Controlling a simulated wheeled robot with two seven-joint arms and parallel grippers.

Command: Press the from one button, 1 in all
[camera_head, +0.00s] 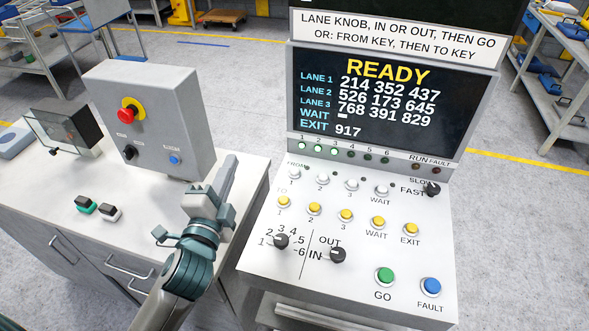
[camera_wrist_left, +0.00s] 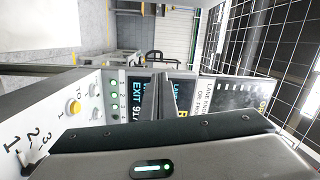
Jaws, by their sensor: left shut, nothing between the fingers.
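The FROM row of white buttons runs along the top of the sloped panel. Its button 1 (camera_head: 294,174) is at the left end, under the FROM label, and looks uncovered. My left gripper (camera_head: 229,166) is shut and empty, to the left of this button and apart from it, over the gap between the side bench and the panel. In the left wrist view the closed fingers (camera_wrist_left: 163,92) stand in front of the display. The yellow TO button 1 (camera_wrist_left: 73,107) shows at the left there. My right gripper is not in view.
The display (camera_head: 385,100) reads READY. Yellow TO buttons, knobs (camera_head: 338,255), a green GO button (camera_head: 385,276) and a blue FAULT button (camera_head: 430,287) crowd the panel. A grey box with a red emergency stop (camera_head: 131,110) stands left of my gripper on the bench (camera_head: 60,205).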

